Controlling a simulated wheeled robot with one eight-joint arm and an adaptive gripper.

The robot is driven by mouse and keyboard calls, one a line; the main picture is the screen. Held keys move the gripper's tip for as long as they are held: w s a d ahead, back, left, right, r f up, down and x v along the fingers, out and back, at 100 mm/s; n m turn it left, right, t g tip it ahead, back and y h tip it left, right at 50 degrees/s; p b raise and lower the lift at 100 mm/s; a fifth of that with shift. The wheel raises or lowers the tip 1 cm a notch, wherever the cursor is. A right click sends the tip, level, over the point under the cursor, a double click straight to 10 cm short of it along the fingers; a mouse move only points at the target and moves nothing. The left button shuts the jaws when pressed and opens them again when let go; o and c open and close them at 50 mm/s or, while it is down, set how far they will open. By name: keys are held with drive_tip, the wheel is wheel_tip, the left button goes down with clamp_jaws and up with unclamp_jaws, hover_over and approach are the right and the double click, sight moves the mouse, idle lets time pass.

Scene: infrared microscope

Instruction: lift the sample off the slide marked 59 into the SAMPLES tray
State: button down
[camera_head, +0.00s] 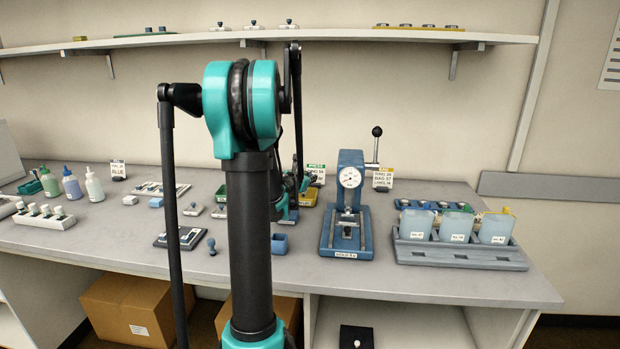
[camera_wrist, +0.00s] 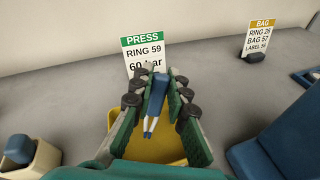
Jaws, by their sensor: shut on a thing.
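My gripper (camera_wrist: 157,82) is shut on a blue tweezer-like tool (camera_wrist: 155,100) with two pale prongs, in the wrist view. The prongs show over a yellow tray (camera_wrist: 145,152); I cannot tell their height above it or whether they hold anything. In the head view my gripper (camera_head: 297,186) is partly hidden behind my arm, near the yellow tray (camera_head: 309,196). Several small slides or blocks lie left of my arm, one of them pale (camera_head: 194,209). I cannot read a 59 on any slide, nor a SAMPLES label on any tray.
A PRESS card (camera_wrist: 146,55) reading ring 59, 60 bar stands behind the yellow tray. A blue press with a gauge (camera_head: 349,177) stands to the right. A rack (camera_head: 460,255) with translucent containers is at far right. Bench front between them is clear.

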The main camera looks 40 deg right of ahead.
drive_tip(key=shift+f, duration=0.55)
idle(1.4)
drive_tip(key=shift+r, duration=3.55)
drive_tip(key=shift+a, duration=0.1)
